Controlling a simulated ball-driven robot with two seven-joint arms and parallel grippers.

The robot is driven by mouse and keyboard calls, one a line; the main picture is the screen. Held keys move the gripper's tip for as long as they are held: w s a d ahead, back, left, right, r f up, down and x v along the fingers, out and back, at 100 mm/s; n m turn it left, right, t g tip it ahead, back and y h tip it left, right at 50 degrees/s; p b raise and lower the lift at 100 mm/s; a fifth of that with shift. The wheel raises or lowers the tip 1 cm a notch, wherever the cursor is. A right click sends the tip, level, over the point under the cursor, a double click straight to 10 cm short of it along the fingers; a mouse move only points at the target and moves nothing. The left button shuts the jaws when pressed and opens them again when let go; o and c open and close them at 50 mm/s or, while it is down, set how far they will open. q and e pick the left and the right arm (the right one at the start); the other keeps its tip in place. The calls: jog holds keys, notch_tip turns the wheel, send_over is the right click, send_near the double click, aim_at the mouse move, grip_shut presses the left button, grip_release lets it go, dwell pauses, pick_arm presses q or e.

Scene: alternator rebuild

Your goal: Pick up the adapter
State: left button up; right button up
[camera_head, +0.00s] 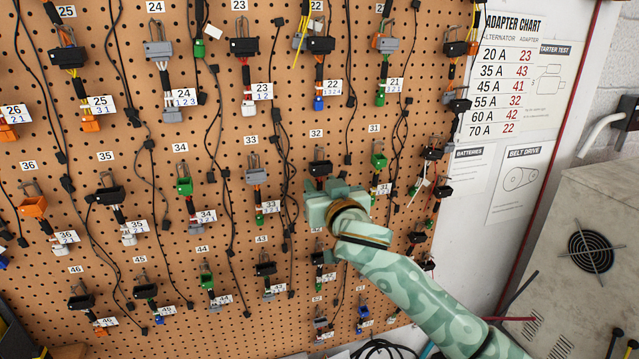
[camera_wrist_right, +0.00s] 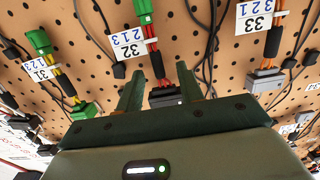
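Many wired adapters hang on hooks on an orange pegboard. One adapter (camera_head: 320,168) with a dark block hangs under the label 32, right by my right gripper (camera_head: 336,190), which hides its lower part and tag. In the right wrist view my right gripper (camera_wrist_right: 159,78) is open, its two green fingers apart. The dark block of an adapter (camera_wrist_right: 164,97) shows between and beyond the fingers, with orange-red wires, a white number tag and a green plug (camera_wrist_right: 143,10). I cannot tell whether the fingers touch it. My left gripper is not in view.
Adapter 31 (camera_head: 378,160) hangs close to the right, adapter 33 (camera_head: 257,176) to the left. Black cables (camera_head: 285,150) hang between the columns. An adapter chart (camera_head: 515,75) is on the wall, and a grey cabinet (camera_head: 585,210) stands at right.

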jog(key=shift+s, duration=0.15)
jog(key=shift+c, duration=1.2)
grip_shut()
jog(key=shift+s+r+b, duration=0.1)
jog(key=shift+r+b, duration=0.2)
jog(key=shift+r, duration=0.45)
jog(key=b+v, duration=0.1)
jog(key=v, duration=1.6)
jog(key=shift+s+d, duration=0.15)
jog(key=shift+s, duration=0.2)
